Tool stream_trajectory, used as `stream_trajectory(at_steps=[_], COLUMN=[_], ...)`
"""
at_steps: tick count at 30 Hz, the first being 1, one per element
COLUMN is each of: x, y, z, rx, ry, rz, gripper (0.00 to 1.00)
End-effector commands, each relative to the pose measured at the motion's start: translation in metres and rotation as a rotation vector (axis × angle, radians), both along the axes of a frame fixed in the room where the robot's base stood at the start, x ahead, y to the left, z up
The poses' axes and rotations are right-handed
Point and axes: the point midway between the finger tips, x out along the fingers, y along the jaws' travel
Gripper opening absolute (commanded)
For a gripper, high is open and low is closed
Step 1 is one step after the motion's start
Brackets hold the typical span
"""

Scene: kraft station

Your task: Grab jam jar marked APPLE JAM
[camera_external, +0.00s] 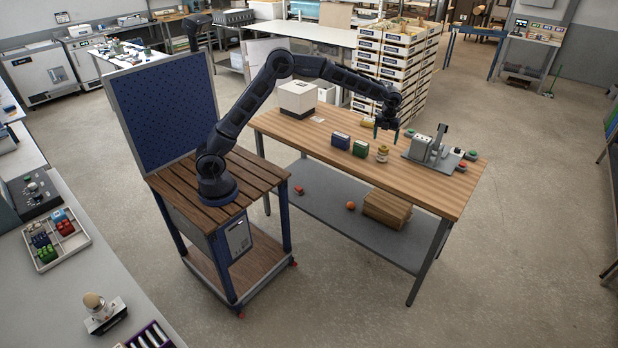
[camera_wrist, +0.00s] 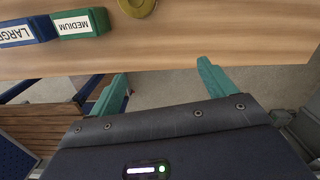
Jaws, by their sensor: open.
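A small jar (camera_external: 382,153) with a yellowish lid stands upright on the wooden table, right of the green box; its label is too small to read. In the wrist view a round gold lid (camera_wrist: 137,5) shows at the top edge, cut off by the frame, with no label in sight. My gripper (camera_external: 385,131) is above the table near the jar, with its teal fingers pointing down. In the wrist view my gripper (camera_wrist: 165,80) has its fingers wide apart with nothing between them, and the lid lies beyond the fingertips.
A blue box marked LARGE (camera_wrist: 28,32) and a green box marked MEDIUM (camera_wrist: 80,23) stand left of the jar. A grey device (camera_external: 432,148) with coloured buttons stands to its right. A white box (camera_external: 297,98) sits at the table's far left. The table's front (camera_external: 400,185) is clear.

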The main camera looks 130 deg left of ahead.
Motion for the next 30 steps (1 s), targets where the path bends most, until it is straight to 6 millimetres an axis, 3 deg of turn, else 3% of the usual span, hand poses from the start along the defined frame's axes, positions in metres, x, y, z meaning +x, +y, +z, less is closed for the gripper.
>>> stream_trajectory(at_steps=[1, 3, 9, 16, 24, 30], x=[-0.007, -0.015, -0.033, -0.036, -0.036, -0.035], y=[0.021, 0.043, 0.082, 0.088, 0.088, 0.087], z=[-0.015, -0.030, -0.057, -0.073, -0.109, -0.122], rx=[-0.011, -0.022, -0.041, -0.045, -0.045, -0.044], ry=[0.004, 0.006, 0.007, 0.008, 0.008, 0.008], rz=[-0.018, -0.052, -0.113, -0.127, -0.126, -0.126], gripper=[0.83, 0.83, 0.83, 0.83, 0.83, 0.83])
